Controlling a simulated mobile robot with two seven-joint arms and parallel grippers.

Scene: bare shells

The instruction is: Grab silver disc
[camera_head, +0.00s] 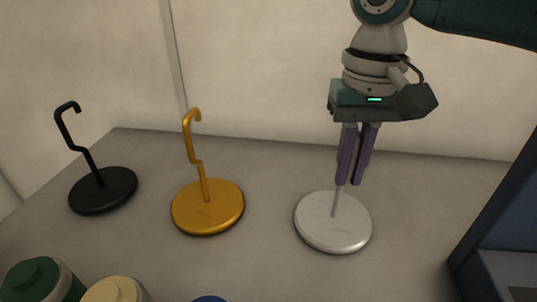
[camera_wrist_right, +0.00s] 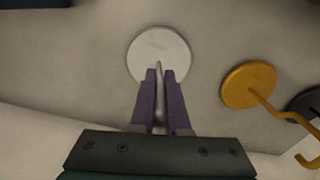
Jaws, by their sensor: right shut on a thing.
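The silver disc (camera_head: 334,232) is a round base with a thin upright stem, on the right half of the grey table in the head view. It also shows in the right wrist view (camera_wrist_right: 150,50), just beyond the fingertips. My right gripper (camera_head: 346,184) comes down from above, its purple fingers shut on the stem above the disc. The fingers (camera_wrist_right: 160,75) flank the stem in the right wrist view and hide the stem's upper part in the head view. The disc looks level, at or very near the tabletop. My left gripper is not in view.
A gold hook stand (camera_head: 208,215) stands left of the silver disc, and a black hook stand (camera_head: 103,192) farther left. Green (camera_head: 35,281) and cream (camera_head: 113,291) capped containers are at the front left. A dark blue structure (camera_head: 496,240) stands at the right. A wall runs behind the table.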

